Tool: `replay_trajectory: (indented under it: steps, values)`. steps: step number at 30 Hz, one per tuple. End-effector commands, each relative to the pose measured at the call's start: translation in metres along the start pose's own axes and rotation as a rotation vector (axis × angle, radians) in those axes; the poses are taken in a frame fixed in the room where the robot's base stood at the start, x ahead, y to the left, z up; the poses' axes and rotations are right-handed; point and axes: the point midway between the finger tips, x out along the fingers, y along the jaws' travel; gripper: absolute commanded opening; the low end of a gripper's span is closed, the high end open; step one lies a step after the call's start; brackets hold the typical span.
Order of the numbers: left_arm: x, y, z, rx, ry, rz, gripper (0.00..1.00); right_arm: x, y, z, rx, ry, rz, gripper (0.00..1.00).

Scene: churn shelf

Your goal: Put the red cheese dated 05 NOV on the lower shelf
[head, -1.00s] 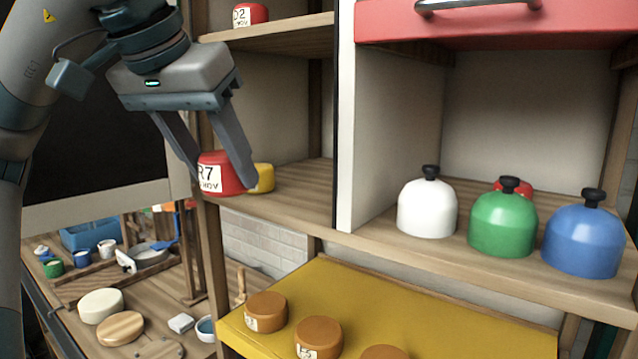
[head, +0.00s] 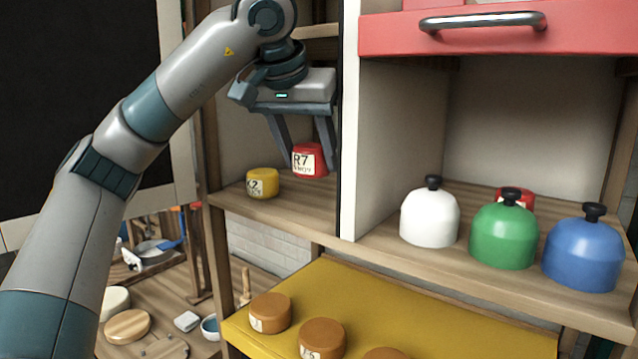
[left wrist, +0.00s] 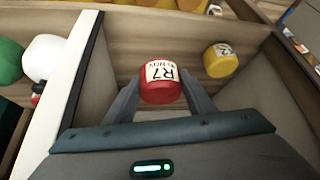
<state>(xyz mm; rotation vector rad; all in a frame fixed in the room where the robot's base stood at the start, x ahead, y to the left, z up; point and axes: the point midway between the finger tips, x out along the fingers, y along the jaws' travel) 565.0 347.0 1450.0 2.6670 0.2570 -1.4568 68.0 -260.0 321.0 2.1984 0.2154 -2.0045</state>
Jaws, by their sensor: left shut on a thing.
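My left gripper (head: 309,152) is shut on a red cheese (head: 310,163) with a white label reading R7 and a NOV date; the day number is too small to read surely. The left wrist view shows the same red cheese (left wrist: 160,84) between the fingers. It is upright inside the left bay, over the lower shelf (head: 290,210), right of and behind a yellow cheese (head: 262,184). I cannot tell whether it touches the board. The upper shelf (head: 318,31) is mostly hidden by my arm. My right gripper is out of view.
A white upright panel (head: 349,120) borders the bay on the right. Beyond it stand white (head: 430,215), green (head: 503,236) and blue (head: 583,250) domes, with a red item (head: 525,196) partly hidden behind. Orange-brown cheeses (head: 270,312) sit on the yellow surface (head: 400,300) below.

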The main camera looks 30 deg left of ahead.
Motion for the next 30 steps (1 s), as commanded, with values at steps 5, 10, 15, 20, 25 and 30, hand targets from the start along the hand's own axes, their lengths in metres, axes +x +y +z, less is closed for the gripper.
replay_trajectory:
  steps: [5, 10, 15, 20, 25, 30]
  values:
    - [0.017, 0.007, -0.018, 0.000, -0.003, 0.000, 0.14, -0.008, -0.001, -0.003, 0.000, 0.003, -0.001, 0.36]
    - [0.032, 0.006, -0.007, 0.001, -0.001, 0.001, 0.14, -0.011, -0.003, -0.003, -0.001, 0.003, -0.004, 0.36]
    - [0.040, 0.006, -0.001, 0.000, 0.001, 0.000, 0.14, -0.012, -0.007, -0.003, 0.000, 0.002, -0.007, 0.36]
    - [0.041, 0.006, -0.001, -0.001, 0.001, 0.001, 0.14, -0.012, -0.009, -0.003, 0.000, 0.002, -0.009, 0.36]
    - [0.041, 0.006, -0.001, 0.000, 0.001, 0.001, 0.14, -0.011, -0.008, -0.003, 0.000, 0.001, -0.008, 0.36]
    - [0.046, 0.006, 0.003, 0.000, -0.001, 0.000, 0.14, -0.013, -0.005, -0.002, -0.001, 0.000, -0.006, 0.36]
